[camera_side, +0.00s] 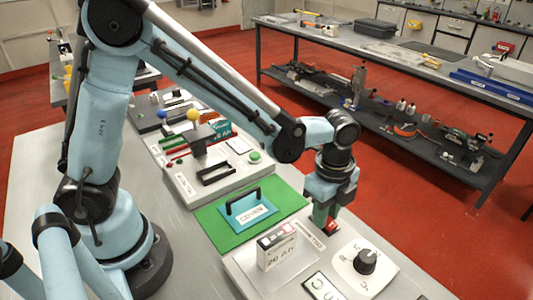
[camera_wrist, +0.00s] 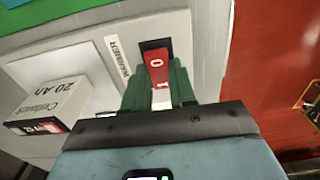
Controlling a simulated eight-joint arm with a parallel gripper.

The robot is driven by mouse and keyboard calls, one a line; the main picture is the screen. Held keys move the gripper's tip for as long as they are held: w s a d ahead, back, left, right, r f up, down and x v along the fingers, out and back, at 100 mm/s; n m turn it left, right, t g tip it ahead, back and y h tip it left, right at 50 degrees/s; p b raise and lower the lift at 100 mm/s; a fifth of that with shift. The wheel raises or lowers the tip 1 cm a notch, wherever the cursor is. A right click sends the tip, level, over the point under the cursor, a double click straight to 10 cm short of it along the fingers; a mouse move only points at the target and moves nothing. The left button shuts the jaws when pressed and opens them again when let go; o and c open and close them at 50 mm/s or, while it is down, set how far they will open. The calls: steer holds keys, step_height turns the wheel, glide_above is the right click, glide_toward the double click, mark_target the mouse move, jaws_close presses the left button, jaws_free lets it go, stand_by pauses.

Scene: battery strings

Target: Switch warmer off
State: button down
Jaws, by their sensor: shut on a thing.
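The warmer switch is a red rocker marked 0 and 1 in a dark frame, on the light panel beside a label reading WARMER. It shows in the wrist view (camera_wrist: 158,66) and as a small red patch in the side view (camera_side: 331,226). My gripper (camera_side: 325,222) points down at it. In the wrist view the green fingers of my gripper (camera_wrist: 158,88) lie on either side of the rocker, shut on it. The 0 end is toward the top of the wrist view and the 1 end toward the fingers. Which end is pressed in, I cannot tell.
A white 20 Ah block (camera_side: 277,246) stands left of the switch. A black knob (camera_side: 367,260) is to its right. A blue COVER plate with a black handle (camera_side: 247,209) lies on a green mat (camera_side: 212,232). Another panel with a green button (camera_side: 254,156) is farther back.

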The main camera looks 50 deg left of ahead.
steer(key=h, duration=0.2)
steer(key=a+h, duration=0.1)
steer(key=h, duration=0.1)
steer(key=shift+f, duration=0.1)
stand_by(0.3)
steer(key=c, duration=0.9)
jaws_free()
steer(key=v, duration=1.2)
steer(key=shift+a, duration=0.2)
